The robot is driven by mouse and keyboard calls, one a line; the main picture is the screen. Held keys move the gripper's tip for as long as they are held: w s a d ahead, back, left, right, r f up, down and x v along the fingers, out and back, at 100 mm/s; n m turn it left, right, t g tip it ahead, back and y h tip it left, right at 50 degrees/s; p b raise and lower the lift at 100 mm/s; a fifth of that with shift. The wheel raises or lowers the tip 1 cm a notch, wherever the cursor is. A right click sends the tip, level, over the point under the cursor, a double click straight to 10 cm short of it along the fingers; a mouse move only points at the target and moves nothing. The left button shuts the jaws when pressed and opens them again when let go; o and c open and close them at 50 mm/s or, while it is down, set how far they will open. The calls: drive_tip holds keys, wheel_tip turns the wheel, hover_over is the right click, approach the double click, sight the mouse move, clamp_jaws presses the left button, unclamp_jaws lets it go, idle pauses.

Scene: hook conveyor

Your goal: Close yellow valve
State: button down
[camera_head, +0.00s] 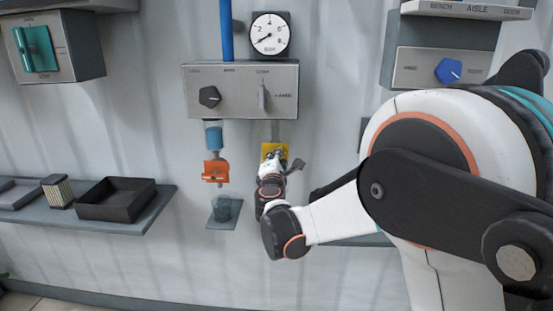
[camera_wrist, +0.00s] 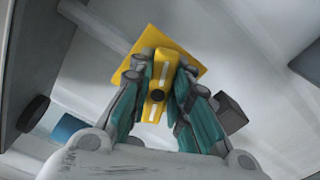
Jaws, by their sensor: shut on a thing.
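The yellow valve (camera_head: 274,150) sits on the wall pipe below the grey control box, mostly hidden behind my gripper (camera_head: 276,165) in the head view. In the wrist view the yellow valve (camera_wrist: 157,85) shows a square yellow plate with a narrow yellow handle standing out from it. The handle has white stripes and a dark round spot. My gripper (camera_wrist: 158,112) has its teal-padded fingers on both sides of the handle, shut on it. The handle lies roughly along the picture's vertical, while the plate looks turned.
The grey control box (camera_head: 222,91) with two knobs is just above, with a pressure gauge (camera_head: 270,34) on top. A dark tray (camera_head: 117,199) stands on the left shelf.

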drive_tip(key=m, duration=0.4)
drive_tip(key=shift+f+m, duration=0.25)
drive_tip(key=shift+m, duration=0.05)
idle(0.5)
drive_tip(key=c, duration=1.5)
unclamp_jaws()
drive_tip(key=s, duration=1.2)
drive_tip(key=shift+a, duration=0.15)
